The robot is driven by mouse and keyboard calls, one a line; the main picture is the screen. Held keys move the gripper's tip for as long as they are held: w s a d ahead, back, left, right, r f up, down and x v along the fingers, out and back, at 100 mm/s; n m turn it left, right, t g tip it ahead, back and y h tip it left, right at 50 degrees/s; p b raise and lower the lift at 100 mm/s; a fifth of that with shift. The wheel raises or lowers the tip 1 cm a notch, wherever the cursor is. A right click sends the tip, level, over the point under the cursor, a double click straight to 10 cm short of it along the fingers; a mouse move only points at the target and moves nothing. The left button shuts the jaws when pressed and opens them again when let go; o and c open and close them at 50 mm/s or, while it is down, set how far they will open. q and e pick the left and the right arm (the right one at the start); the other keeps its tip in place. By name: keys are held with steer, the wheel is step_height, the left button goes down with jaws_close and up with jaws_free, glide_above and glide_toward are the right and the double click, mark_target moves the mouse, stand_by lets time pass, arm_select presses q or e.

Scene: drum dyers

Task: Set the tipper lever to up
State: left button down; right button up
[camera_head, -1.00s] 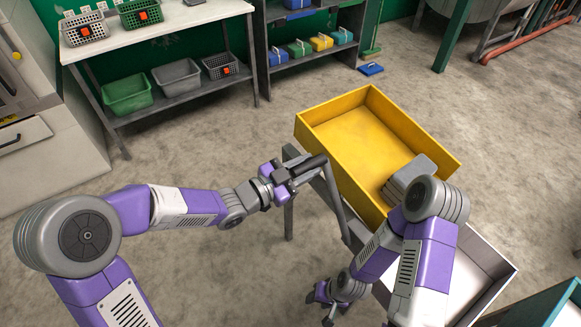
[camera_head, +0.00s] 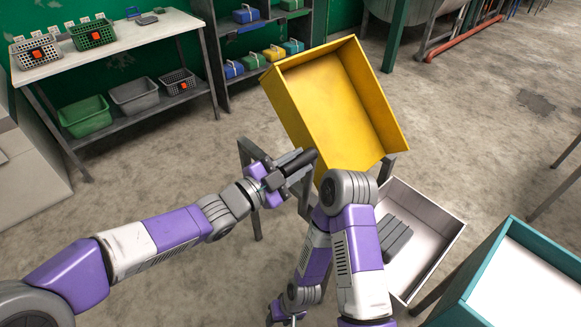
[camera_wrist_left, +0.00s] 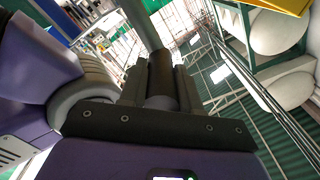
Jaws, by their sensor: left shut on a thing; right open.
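The tipper's yellow tray (camera_head: 325,105) is steeply tilted on a grey frame, its low end toward a white tray (camera_head: 440,232). The tipper lever is a grey rod (camera_wrist_left: 143,28) with a dark cylindrical grip (camera_wrist_left: 162,82). My left gripper (camera_head: 293,166) is shut on this grip, beside the yellow tray's left side. In the left wrist view the grip lies between the two fingers. My right gripper (camera_head: 284,312) is open and empty, low at the picture's bottom edge and partly cut off. My right arm hides part of the frame and the white tray.
A dark grey ribbed block (camera_head: 396,240) lies in the white tray. A workbench (camera_head: 120,45) with baskets and a shelf (camera_head: 225,45) with coloured boxes stand at the back. Floor left of the tipper is clear.

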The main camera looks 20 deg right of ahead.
arm_select(q)
steer(key=shift+s+f, duration=0.2)
steer(key=shift+f, duration=0.1)
steer(key=c, duration=0.8)
jaws_free()
steer(key=shift+d+r, duration=0.1)
steer(key=shift+a, duration=0.25)
steer(key=p+v, duration=0.1)
steer(key=v, duration=0.6)
steer(key=shift+p, duration=0.3)
steer(key=shift+a, duration=0.1)
